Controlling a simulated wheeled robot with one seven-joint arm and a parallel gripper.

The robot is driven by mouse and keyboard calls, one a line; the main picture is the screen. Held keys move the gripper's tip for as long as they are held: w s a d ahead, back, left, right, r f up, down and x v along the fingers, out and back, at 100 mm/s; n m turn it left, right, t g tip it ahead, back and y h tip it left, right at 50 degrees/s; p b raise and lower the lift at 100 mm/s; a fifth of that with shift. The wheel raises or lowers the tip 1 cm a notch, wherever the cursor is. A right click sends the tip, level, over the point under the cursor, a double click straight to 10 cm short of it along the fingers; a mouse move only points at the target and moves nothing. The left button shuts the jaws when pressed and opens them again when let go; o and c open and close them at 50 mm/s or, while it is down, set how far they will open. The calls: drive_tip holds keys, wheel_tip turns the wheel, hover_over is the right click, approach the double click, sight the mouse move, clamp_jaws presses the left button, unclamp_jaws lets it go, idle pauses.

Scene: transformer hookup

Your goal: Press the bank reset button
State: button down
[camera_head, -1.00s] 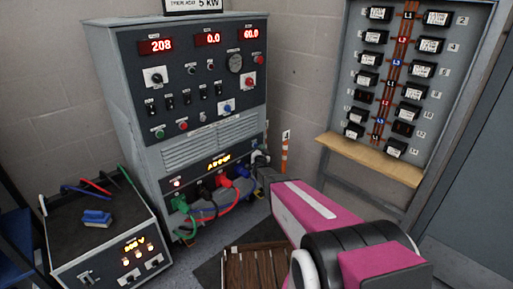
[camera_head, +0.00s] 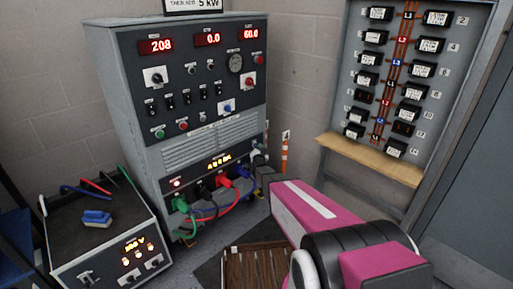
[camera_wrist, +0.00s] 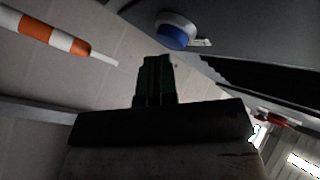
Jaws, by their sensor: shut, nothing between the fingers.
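A round blue button (camera_wrist: 175,36) with a pale collar sits on a dark grey surface at the top of the wrist view, with a small white label beside it. I cannot read the label. My gripper (camera_wrist: 155,62) has its dark fingers together, with nothing between them. Their tips lie just below and left of the blue button in the picture; I cannot tell the gap in depth. In the head view my gripper (camera_head: 262,163) is beside the lower right side of the grey cabinet (camera_head: 205,80), close to its cable plugs, and its tip is partly hidden.
Green, black, red and blue cables (camera_head: 207,203) hang at the cabinet's lower front. An orange-and-white striped post (camera_head: 285,152) stands right of it. A bench unit (camera_head: 105,235) stands left, a wall board (camera_head: 405,85) right. A slatted wooden item (camera_head: 250,268) lies on the floor.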

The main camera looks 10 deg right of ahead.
drive_tip(key=shift+w+a, duration=0.2)
drive_tip(key=shift+w, duration=0.05)
idle(0.3)
drive_tip(key=shift+s+d, duration=0.55)
drive_tip(key=shift+s, duration=0.2)
drive_tip(key=s+d, duration=0.2)
drive_tip(key=s, duration=0.1)
drive_tip(key=s+d, duration=0.1)
drive_tip(key=shift+s+d, duration=0.25)
drive_tip(key=shift+s, duration=0.15)
idle(0.4)
idle(0.4)
